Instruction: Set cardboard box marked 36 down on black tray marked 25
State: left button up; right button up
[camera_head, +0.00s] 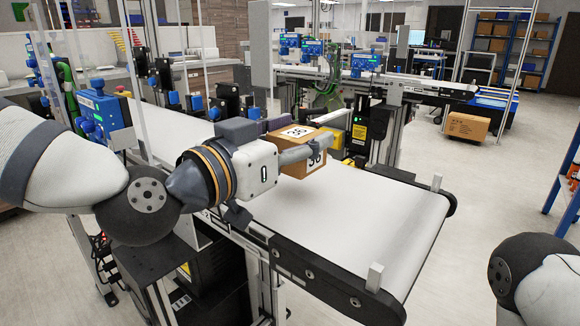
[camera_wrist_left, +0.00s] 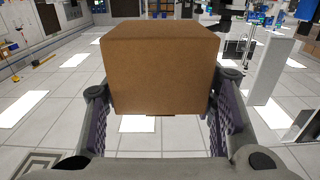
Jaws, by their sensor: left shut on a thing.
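The cardboard box marked 36 (camera_head: 305,166) is brown, with white labels on its top and side. My left gripper (camera_head: 312,147) is shut on it, with one finger along the near side. In the head view the box shows in front of the belt, above its far edge. In the left wrist view the box (camera_wrist_left: 159,70) sits between the two fingers, with floor visible below it, so it is held in the air. I do not see the black tray marked 25 in either view. My right gripper is out of view; only part of my right arm shows at the lower right.
A white belt conveyor (camera_head: 385,215) runs below my left arm, with small upright posts at its end; its near end is clear. A second conveyor (camera_head: 420,86) stands behind.

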aim_at(289, 165)
pick_arm(q)
jog(key=shift+w+a+f, duration=0.15)
jog(key=shift+a+f, duration=0.15)
jog(key=shift+f, duration=0.05)
jog(key=f, duration=0.2)
jog(key=f+b, duration=0.1)
jog(key=f, duration=0.1)
jog(key=shift+w+a, duration=0.1)
jog(key=shift+a, duration=0.3)
jog(key=shift+r, duration=0.2)
jog(key=shift+f, duration=0.15)
jog(key=o, duration=1.2)
jog(key=shift+r, duration=0.2)
